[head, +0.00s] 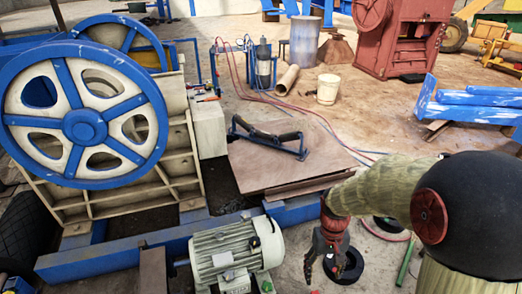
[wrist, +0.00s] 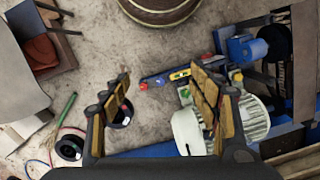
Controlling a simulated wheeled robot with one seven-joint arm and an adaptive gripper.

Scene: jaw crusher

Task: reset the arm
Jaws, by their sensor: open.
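My gripper (head: 328,262) hangs pointing down at the lower middle of the head view, at the end of my arm (head: 380,190), which comes in from the right. In the wrist view its two yellow-padded fingers (wrist: 160,82) stand wide apart, with nothing between them but floor and items farther below. The gripper is open and empty. In the head view it is to the right of the grey electric motor (head: 235,250), and a black ring (head: 350,268) lies on the floor partly behind it. The motor also shows in the wrist view (wrist: 245,115), behind the right finger.
The crusher's blue and cream flywheel (head: 85,115) stands at left. A brown sheet (head: 270,175) with a dark metal frame on it lies behind my gripper. A green bar (head: 404,262) lies on the floor at right. A barrel (wrist: 160,12) is at the wrist view's top.

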